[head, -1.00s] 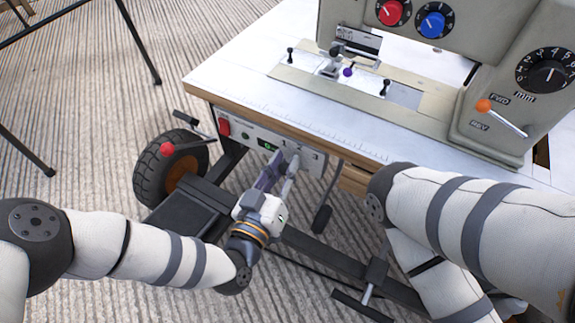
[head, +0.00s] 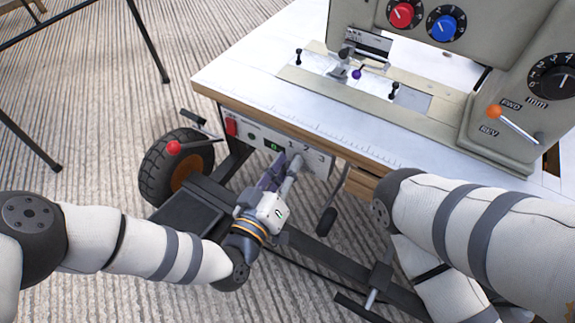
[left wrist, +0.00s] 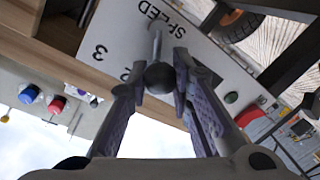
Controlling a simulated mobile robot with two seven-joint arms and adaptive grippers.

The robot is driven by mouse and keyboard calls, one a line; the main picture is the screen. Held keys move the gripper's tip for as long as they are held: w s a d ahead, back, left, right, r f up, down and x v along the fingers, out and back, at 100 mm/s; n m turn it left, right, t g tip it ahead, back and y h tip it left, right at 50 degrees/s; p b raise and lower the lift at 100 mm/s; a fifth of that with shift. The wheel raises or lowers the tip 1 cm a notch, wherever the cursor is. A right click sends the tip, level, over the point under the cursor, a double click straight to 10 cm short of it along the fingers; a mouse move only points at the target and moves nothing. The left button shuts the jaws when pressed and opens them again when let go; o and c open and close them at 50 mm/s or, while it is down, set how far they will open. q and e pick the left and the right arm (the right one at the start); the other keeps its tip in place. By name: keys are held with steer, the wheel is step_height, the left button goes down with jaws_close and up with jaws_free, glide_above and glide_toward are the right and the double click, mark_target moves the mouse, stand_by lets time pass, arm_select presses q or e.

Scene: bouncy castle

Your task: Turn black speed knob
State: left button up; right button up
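The black speed knob (left wrist: 160,77) is a round ball on a thin metal lever. The lever comes out of a pale panel marked "SPEED" and with numbers, in the left wrist view. In the head view this panel (head: 318,160) is under the table's front edge, and my gripper hides the knob. My left gripper (head: 283,165) reaches up to the panel; in the left wrist view its fingers (left wrist: 160,80) lie on both sides of the ball and appear to touch it. My right gripper is out of view.
A sewing machine (head: 515,100) with red (head: 401,14) and blue (head: 446,27) dials stands on the white table (head: 245,70). An orange-tipped lever (head: 493,112) is on it. A red switch (head: 231,127), a red-ball lever (head: 173,147) and a wheel (head: 165,175) are left of my gripper.

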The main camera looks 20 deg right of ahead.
arm_select(q)
steer(key=o, duration=0.5)
steer(key=shift+c, duration=0.2)
steer(key=v, duration=1.2)
